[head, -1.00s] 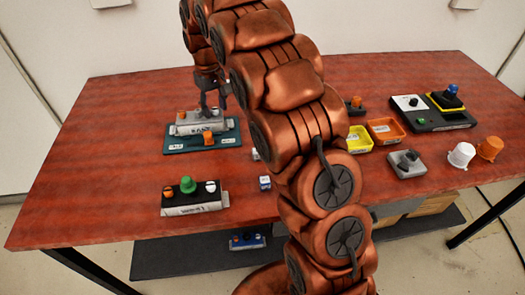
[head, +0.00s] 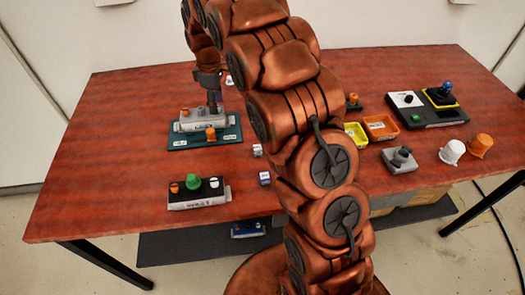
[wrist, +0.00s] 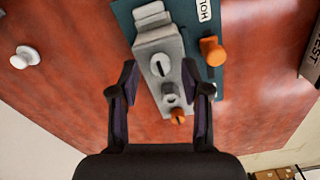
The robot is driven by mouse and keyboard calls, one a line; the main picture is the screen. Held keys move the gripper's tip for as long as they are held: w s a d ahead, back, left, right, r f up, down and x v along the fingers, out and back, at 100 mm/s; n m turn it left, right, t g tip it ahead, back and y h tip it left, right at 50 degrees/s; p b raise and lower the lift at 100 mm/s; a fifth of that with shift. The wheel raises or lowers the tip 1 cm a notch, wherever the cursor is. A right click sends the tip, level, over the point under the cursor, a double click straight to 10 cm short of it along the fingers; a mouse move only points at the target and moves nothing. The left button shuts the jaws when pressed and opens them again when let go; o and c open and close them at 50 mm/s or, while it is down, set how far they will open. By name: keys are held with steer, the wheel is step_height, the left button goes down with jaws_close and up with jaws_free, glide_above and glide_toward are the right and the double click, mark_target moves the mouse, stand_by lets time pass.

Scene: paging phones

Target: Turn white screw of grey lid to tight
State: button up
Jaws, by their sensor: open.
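The grey lid (head: 191,125) sits on a dark teal base (head: 177,141) at the left of the table. In the wrist view the grey lid (wrist: 175,47) carries a white screw (wrist: 160,65) with a dark slot running nearly along the picture's vertical. An orange screw (wrist: 178,116) is at the lid's near end, with a grey post (wrist: 172,99) between the two. My gripper (wrist: 160,92) is open, its fingers apart on either side of the lid, holding nothing. In the head view my gripper (head: 214,106) is over the lid's right part and hides the white screw.
An orange knob (head: 210,133) stands on the teal base beside the lid. A white knob (wrist: 25,57) stands apart on the table. Small cubes (head: 264,178) lie to the right.

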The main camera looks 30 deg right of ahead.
step_height(320, 180, up, 7)
steer(key=shift+f+b, duration=0.1)
steer(key=shift+b, duration=0.75)
steer(key=s+r+m+g, duration=0.1)
steer(key=s+m, duration=0.7)
steer(key=s, duration=2.2)
steer(key=shift+s+d, duration=0.15)
steer(key=shift+s, duration=0.25)
steer(key=s+f+m, duration=0.3)
steer(key=s, duration=0.9)
steer(key=shift+f+g, duration=0.3)
steer(key=shift+g, duration=0.1)
